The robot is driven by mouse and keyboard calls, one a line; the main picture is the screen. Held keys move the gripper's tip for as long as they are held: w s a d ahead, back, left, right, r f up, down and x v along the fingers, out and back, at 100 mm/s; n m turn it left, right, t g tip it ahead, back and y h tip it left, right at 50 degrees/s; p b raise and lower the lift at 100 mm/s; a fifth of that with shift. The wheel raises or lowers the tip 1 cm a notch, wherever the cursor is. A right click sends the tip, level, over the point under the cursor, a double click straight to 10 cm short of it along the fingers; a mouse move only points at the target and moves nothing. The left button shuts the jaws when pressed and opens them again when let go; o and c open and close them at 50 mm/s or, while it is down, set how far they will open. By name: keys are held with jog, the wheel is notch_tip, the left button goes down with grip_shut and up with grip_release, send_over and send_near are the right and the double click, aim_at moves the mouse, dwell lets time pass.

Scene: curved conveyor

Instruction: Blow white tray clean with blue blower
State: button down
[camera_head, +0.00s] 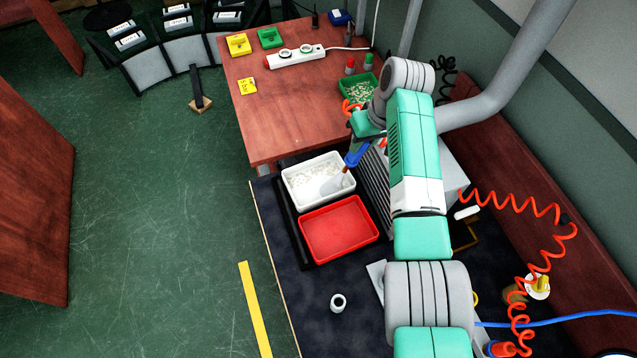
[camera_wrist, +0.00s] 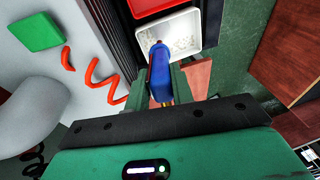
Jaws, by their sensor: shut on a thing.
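The white tray (camera_head: 293,200) lies on the dark bench at the near side of the wooden table. Pale bits lie in it, with a bare patch near its right part. It also shows in the wrist view (camera_wrist: 195,22). The blue blower (camera_head: 357,156) is over the tray's right edge in the head view, its tip pointing down toward the tray. In the wrist view the blue blower (camera_wrist: 160,72) is between the fingers of my gripper (camera_wrist: 166,84), which is shut on it. In the head view my arm hides most of the gripper.
A red tray (camera_head: 340,230) sits right beside the white tray. A ribbed grey block (camera_head: 376,185) stands to the right. An orange coiled hose (camera_head: 510,208) hangs at the right. A green bin (camera_head: 357,91) and a power strip (camera_head: 297,56) are on the wooden table.

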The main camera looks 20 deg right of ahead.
dwell(0.3)
jog(key=shift+w+d+f+b, duration=0.1)
jog(key=shift+d+f+b, duration=0.05)
jog(key=shift+d+b, duration=0.45)
jog(key=d+b, duration=0.3)
jog(key=shift+w, duration=0.1)
jog(key=shift+a, duration=0.1)
dwell(3.5)
jog(key=c, duration=1.7)
grip_release()
jog(key=shift+c, duration=0.6)
